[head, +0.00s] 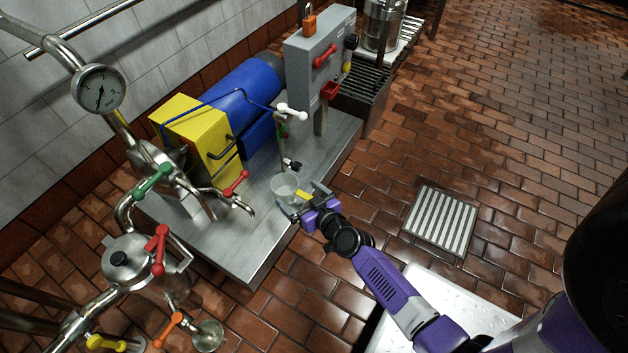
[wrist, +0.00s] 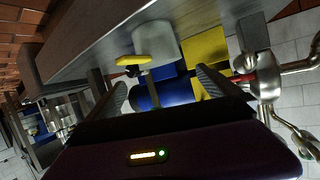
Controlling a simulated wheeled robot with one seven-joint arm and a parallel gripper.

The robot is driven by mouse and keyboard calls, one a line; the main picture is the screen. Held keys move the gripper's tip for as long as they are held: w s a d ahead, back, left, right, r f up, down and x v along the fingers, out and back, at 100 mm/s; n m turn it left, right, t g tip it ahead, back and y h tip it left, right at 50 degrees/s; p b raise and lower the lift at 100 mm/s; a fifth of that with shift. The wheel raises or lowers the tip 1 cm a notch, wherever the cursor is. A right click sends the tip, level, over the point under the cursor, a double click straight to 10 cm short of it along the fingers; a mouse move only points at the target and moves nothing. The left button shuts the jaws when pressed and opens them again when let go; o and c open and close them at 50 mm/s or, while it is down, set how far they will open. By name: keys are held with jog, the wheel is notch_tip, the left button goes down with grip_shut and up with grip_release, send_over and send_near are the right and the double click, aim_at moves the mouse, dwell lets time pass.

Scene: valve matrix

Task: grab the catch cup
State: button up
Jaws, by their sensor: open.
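The catch cup (head: 283,187) is a pale, see-through cup at the front edge of the steel skid, below a small tap. A yellow piece, apparently its handle, sticks out toward my gripper. In the wrist view the cup (wrist: 158,42) is a whitish shape ahead of the jaws, with the yellow piece (wrist: 132,60) at its side. My gripper (head: 304,198) is open at the cup's right, with one finger on each side of the yellow piece. In the wrist view the fingers (wrist: 158,82) frame a space with the cup beyond. I cannot tell whether they touch it.
The steel skid (head: 235,238) carries a blue motor (head: 240,92), a yellow guard (head: 200,135) and a grey control box (head: 318,60). Pipes with red and green valve handles stand left. A sampling tap (head: 292,164) rises just behind the cup. Tiled floor right is clear around a drain grate (head: 441,220).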

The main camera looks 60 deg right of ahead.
aim_at(288, 188)
jog(key=shift+s+f+n, duration=0.25)
jog(key=shift+f+n, duration=0.15)
jog(key=shift+f, duration=0.15)
jog(key=shift+a+b+x, duration=0.2)
jog(key=shift+b+x, duration=0.55)
jog(key=shift+x, duration=3.1)
jog(key=shift+c, duration=0.4)
jog(key=c, duration=1.3)
